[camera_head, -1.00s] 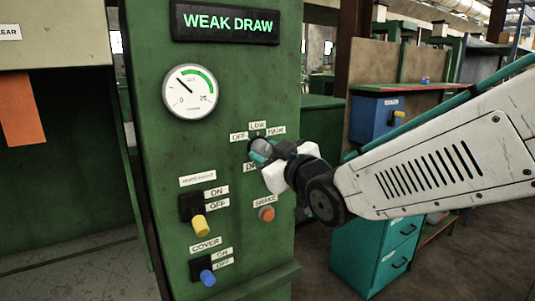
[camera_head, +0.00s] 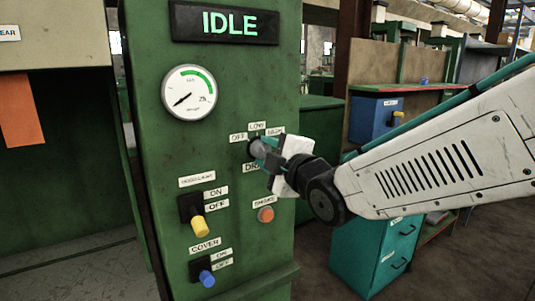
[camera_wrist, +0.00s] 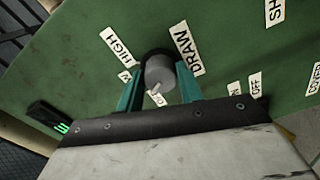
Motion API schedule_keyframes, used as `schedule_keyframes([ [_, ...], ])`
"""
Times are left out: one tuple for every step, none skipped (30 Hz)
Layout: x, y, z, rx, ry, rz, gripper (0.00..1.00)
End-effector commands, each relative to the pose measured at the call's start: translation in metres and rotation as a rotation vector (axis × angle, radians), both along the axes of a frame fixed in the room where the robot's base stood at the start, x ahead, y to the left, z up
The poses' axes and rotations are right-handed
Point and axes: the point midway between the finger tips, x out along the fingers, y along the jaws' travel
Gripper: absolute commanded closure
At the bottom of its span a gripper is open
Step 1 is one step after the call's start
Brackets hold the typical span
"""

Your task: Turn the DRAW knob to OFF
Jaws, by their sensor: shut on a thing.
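The DRAW knob (camera_head: 254,147) is on the green panel, partly hidden by my gripper in the head view. In the wrist view the grey round knob (camera_wrist: 160,72) sits between my teal fingers. Its light pointer mark faces the OFF label (camera_wrist: 157,98). My gripper (camera_head: 262,153) is shut on the knob, one finger on each side, as the wrist view also shows (camera_wrist: 160,80). The OFF label (camera_head: 238,138) is left of the knob, LOW above and HIGH to the right. The display (camera_head: 229,24) reads IDLE. The gauge needle (camera_head: 183,100) points lower left.
Below are a yellow-handled switch (camera_head: 197,224), a blue-handled COVER switch (camera_head: 206,277) and an orange SHAKE button (camera_head: 266,214), close under my gripper. A teal cabinet (camera_head: 375,255) and a blue box (camera_head: 376,117) stand to the right, behind my arm.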

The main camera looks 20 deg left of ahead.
Motion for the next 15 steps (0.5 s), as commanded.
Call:
schedule_keyframes([
  [-0.0001,-0.0001,-0.0003,-0.024,-0.027,0.0,0.86],
  [-0.0001,-0.0001,-0.0003,-0.038,-0.043,0.0,0.86],
  [-0.0001,-0.0001,-0.0003,-0.057,-0.066,0.0,0.86],
  [0.0,-0.0001,-0.0002,-0.071,-0.082,0.0,0.86],
  [0.0,-0.0001,-0.0002,-0.084,-0.097,0.0,0.86],
  [0.0,-0.0001,-0.0001,-0.1,-0.116,0.0,0.86],
  [0.0,-0.0001,-0.0002,-0.111,-0.129,0.0,0.86],
  [0.0,-0.0001,-0.0001,-0.122,-0.142,0.0,0.86],
  [0.0,-0.0001,-0.0001,-0.134,-0.156,0.0,0.86],
  [0.0,-0.0001,-0.0001,-0.144,-0.167,0.0,0.86],
  [0.0,-0.0001,-0.0001,-0.151,-0.176,0.0,0.86],
  [-0.0001,-0.0001,0.0,-0.161,-0.187,0.0,0.86],
  [-0.0001,-0.0001,-0.0001,-0.168,-0.195,0.0,0.86],
  [-0.0001,-0.0001,0.0,-0.173,-0.201,0.0,0.86],
  [-0.0001,-0.0001,-0.0001,-0.181,-0.209,0.0,0.86],
])
